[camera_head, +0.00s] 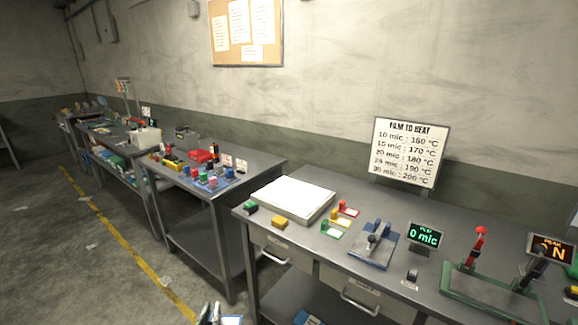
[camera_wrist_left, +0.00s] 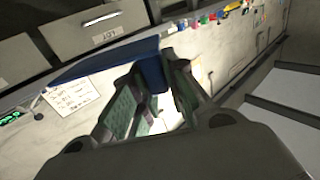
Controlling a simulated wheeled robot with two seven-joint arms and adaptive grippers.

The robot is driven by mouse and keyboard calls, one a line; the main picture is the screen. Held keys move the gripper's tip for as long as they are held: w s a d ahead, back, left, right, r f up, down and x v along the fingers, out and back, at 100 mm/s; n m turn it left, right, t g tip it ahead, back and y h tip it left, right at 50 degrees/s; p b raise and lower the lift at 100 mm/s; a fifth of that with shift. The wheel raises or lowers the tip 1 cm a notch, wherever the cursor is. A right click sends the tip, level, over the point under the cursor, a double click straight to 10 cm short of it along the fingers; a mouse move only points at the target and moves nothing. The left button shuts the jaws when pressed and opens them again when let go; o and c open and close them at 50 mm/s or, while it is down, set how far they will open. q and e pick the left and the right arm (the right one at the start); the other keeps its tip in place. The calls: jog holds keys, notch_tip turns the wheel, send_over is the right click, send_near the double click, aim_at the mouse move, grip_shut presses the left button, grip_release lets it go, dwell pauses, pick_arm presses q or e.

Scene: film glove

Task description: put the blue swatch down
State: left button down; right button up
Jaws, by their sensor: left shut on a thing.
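The blue swatch (camera_wrist_left: 112,60) is a thin flat sheet in the left wrist view, with a narrow blue part between my fingers. My left gripper (camera_wrist_left: 158,82) is shut on that part. In the camera_head view my left gripper (camera_head: 212,314) shows only at the bottom edge, over the floor and in front of the benches. A small white and blue piece (camera_head: 232,320) shows beside its tips, cut off by the frame. My right gripper is not in view.
The near bench holds a white slab (camera_head: 292,198), small coloured blocks and cards, a blue fixture (camera_head: 373,243), a green "0 mic" display (camera_head: 425,236) and a red-handled lever device (camera_head: 480,250). A second bench (camera_head: 250,172) with coloured items stands to the left. Open floor lies left.

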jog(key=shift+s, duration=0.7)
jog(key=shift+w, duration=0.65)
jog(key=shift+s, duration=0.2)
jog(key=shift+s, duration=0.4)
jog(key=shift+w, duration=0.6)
